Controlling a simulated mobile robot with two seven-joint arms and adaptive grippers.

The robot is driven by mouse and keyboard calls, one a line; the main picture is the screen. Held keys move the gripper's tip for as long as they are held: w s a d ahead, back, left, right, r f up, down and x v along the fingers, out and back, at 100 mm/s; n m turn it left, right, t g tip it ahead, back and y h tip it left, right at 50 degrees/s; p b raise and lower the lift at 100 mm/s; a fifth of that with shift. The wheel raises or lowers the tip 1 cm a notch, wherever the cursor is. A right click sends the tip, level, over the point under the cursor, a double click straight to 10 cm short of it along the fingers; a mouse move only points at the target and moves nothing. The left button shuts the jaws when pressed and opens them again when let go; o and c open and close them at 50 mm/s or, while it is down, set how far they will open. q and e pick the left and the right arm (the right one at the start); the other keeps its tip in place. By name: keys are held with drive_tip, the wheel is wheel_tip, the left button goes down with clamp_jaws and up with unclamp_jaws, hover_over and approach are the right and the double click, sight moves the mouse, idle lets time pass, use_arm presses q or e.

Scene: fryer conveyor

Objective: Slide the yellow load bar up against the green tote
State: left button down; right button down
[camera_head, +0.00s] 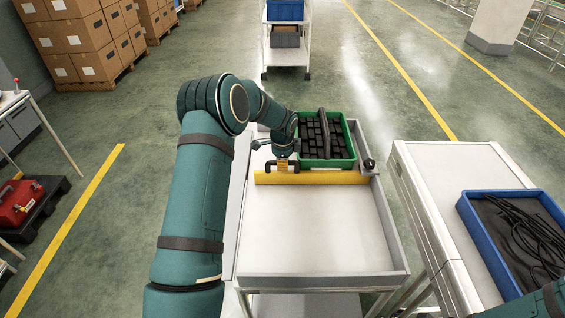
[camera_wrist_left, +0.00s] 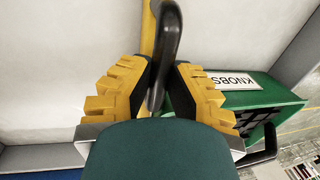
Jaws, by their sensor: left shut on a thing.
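The yellow load bar (camera_head: 320,178) lies across the white tray-topped cart, just on the near side of the green tote (camera_head: 340,164). The tote holds dark parts and has a black handle arching over it. My left gripper (camera_head: 282,165) is at the left part of the bar. In the left wrist view, its yellow fingers (camera_wrist_left: 156,88) are closed around a black handle on the load bar (camera_wrist_left: 148,28). The tote (camera_wrist_left: 262,96), labelled KNOBS, is beside the right finger, which hides part of the space between bar and tote. I cannot tell whether they touch. My right gripper is out of view.
The cart's raised rim (camera_head: 320,281) surrounds its surface, clear on the near side of the bar. A dark round knob (camera_head: 370,164) sits at the right rim. A blue tray (camera_head: 487,237) with black cables stands on the right-hand table.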

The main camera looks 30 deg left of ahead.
use_arm(q)
drive_tip(key=shift+f, duration=0.15)
drive_tip(key=c, duration=0.9)
unclamp_jaws()
drive_tip(key=shift+w, duration=0.1)
drive_tip(key=shift+o, duration=0.2)
wheel_tip(320, 180, up, 12)
drive_tip(key=s+d, duration=0.1)
drive_tip(key=s, duration=0.1)
drive_tip(key=shift+s+d+f, duration=0.1)
drive_tip(key=shift+d+f, duration=0.05)
